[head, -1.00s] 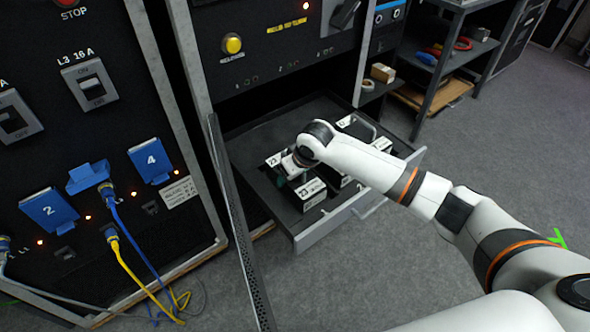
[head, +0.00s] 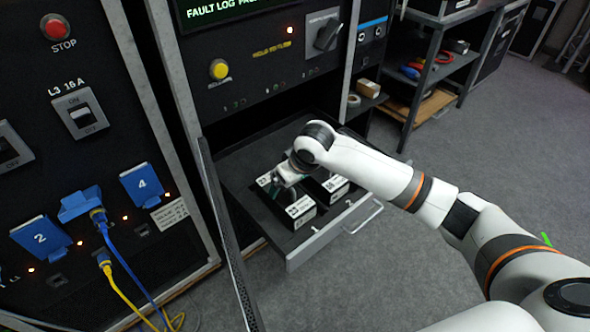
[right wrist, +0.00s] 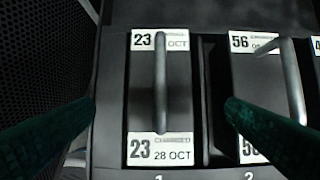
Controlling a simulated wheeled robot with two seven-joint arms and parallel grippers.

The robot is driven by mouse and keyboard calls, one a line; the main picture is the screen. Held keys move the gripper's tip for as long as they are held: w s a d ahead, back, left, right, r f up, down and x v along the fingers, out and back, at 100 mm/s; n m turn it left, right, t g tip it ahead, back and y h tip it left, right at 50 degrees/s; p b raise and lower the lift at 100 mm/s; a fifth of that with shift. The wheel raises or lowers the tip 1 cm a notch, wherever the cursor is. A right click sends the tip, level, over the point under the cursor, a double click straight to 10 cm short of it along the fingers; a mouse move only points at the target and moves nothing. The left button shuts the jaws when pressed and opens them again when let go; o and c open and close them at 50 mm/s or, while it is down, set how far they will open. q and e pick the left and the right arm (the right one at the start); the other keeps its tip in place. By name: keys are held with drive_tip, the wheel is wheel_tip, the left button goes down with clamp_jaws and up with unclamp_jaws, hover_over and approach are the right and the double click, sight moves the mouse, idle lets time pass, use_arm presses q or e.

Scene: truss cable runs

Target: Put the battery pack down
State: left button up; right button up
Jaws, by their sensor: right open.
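The battery pack labelled 23 (head: 300,208) sits in the open drawer (head: 300,256), in its front-left part. In the right wrist view the same battery pack (right wrist: 140,92) lies in the slot marked 1, its bar handle upright along its middle. My right gripper (right wrist: 160,108) is open above it, one green finger on each side of the handle with a gap to both. In the head view my right gripper (head: 285,176) is over the pack and partly hidden by its own wrist. My left gripper is not in view.
A second pack labelled 56 (right wrist: 250,95) sits close by on the right. A perforated panel (head: 232,235) stands along the drawer's left side. Blue plugs (head: 142,183) and cables are on the left cabinet. Open floor lies right of the drawer.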

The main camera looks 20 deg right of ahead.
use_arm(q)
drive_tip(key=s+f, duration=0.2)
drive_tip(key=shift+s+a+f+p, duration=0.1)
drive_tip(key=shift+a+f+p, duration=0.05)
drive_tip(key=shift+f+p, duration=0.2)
use_arm(e)
drive_tip(key=v, duration=0.4)
drive_tip(key=shift+s+r, duration=0.1)
drive_tip(key=shift+r, duration=0.15)
